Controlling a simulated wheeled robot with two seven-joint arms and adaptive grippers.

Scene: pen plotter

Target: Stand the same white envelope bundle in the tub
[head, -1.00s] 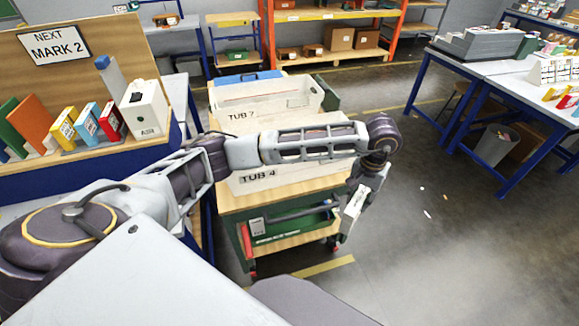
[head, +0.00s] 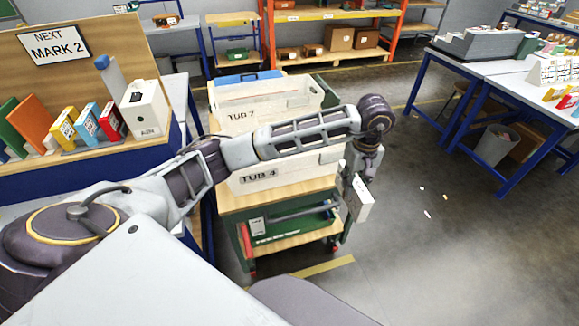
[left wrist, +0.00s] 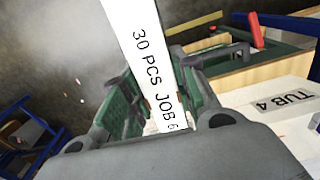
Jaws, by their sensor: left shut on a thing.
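The white envelope bundle (head: 361,199) is held in my left gripper (head: 352,182), to the right of the cart and outside the tubs. In the left wrist view the bundle (left wrist: 147,45) reads "30 PCS JOB 6" and stands between the green fingers of the gripper (left wrist: 160,105), which are shut on it. TUB 4 (head: 260,179) is a white tub at the front of the cart; my left arm hides much of its top and inside. Its labelled wall also shows in the left wrist view (left wrist: 268,118). TUB 7 (head: 240,115) stands behind it. My right gripper is not in view.
A sorting bench with coloured bundles and a white box (head: 145,108) stands at left under a "NEXT MARK 2" sign. Open floor (head: 440,250) lies to the right.

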